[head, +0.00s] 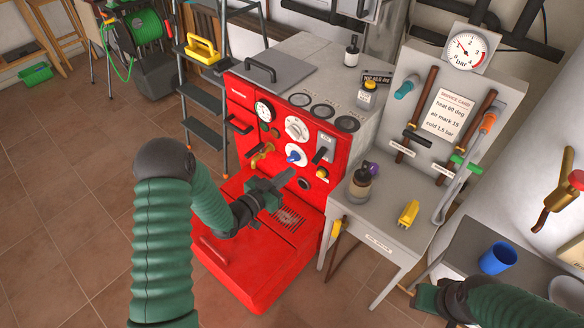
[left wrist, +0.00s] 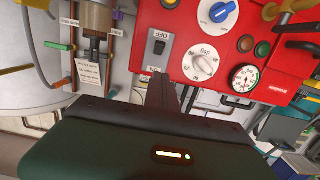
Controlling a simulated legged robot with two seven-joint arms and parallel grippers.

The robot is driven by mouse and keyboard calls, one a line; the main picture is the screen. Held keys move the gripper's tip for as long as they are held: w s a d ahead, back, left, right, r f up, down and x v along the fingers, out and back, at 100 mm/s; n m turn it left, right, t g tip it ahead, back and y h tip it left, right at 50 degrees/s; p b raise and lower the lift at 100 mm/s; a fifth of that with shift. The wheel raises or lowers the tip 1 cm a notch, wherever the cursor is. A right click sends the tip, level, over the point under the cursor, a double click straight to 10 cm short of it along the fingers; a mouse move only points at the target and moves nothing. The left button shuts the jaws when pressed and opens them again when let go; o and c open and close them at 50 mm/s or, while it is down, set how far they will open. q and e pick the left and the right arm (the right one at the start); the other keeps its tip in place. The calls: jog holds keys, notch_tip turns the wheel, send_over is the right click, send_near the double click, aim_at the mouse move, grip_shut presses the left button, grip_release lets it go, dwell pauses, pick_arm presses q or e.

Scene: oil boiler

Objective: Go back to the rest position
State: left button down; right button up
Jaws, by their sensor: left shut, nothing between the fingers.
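My left gripper (head: 277,186) is shut and empty in the head view, in front of the red boiler's (head: 262,162) lower panel and above its red base. Its closed fingers (left wrist: 163,92) also show in the left wrist view, below the on/off switch (left wrist: 158,50) in the picture. In the head view that switch (head: 325,150) sits at the panel's right side. My right gripper (head: 428,299) is at the lower right, past the grey table; the state of its fingers is unclear.
A blue cup (head: 498,258) stands on the right bench. A step ladder (head: 205,98) stands left of the boiler.

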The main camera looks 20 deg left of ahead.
pick_arm(q)
jog(key=s+d+r+n+g+y+p, duration=0.1)
jog(key=s+g, duration=0.3)
jog(key=s, duration=0.4)
jog(key=s+d+r+n+g+y+p, duration=0.1)
jog(key=s+r+g+y+p, duration=0.1)
jog(key=s, duration=0.7)
jog(key=s+d+r+n+g+y+p, duration=0.1)
jog(key=s+r+n+g+y+p, duration=0.1)
jog(key=s+r+g, duration=0.3)
jog(key=s+g, duration=0.2)
jog(key=s, duration=0.1)
jog(key=shift+s+d+y+p, duration=0.15)
jog(key=shift+s+y+p, duration=0.2)
jog(key=shift+s+y, duration=0.05)
jog(key=shift+d, duration=0.1)
